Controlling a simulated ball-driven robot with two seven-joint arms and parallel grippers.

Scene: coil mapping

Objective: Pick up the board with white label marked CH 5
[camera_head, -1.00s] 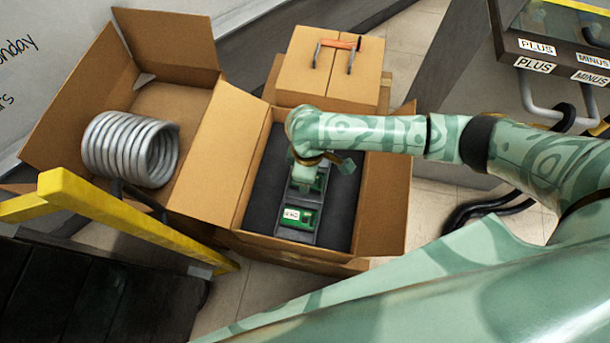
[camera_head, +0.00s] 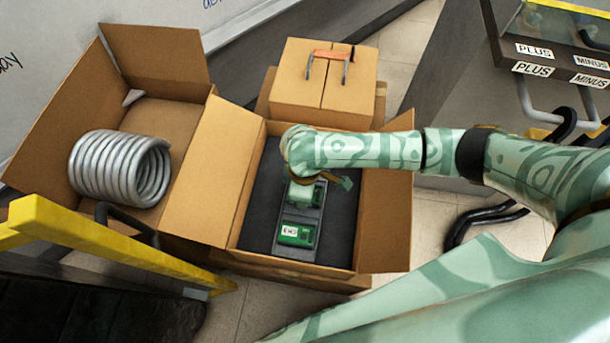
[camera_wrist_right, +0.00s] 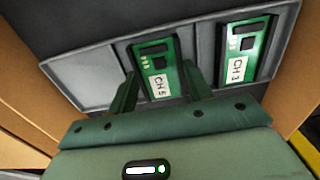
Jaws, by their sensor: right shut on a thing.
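The green board with the white CH 5 label (camera_wrist_right: 158,62) shows in the right wrist view, in the middle slot of a grey tray (camera_wrist_right: 97,103). My right gripper (camera_wrist_right: 160,70) has a finger on each side of this board and is shut on it. A second green board, labelled CH 3 (camera_wrist_right: 241,50), sits in the slot to its right. In the head view my right gripper reaches down over the tray and mostly hides the CH 5 board. The other board (camera_head: 297,234) shows there below the gripper, its label too small to read. My left gripper is not in view.
The tray lies on dark foam in an open cardboard box (camera_head: 387,225), whose walls and flaps surround my arm. Left stands another open box with a metal coil (camera_head: 120,170). A closed box (camera_head: 325,90) is behind. A yellow rail (camera_head: 100,240) crosses the lower left.

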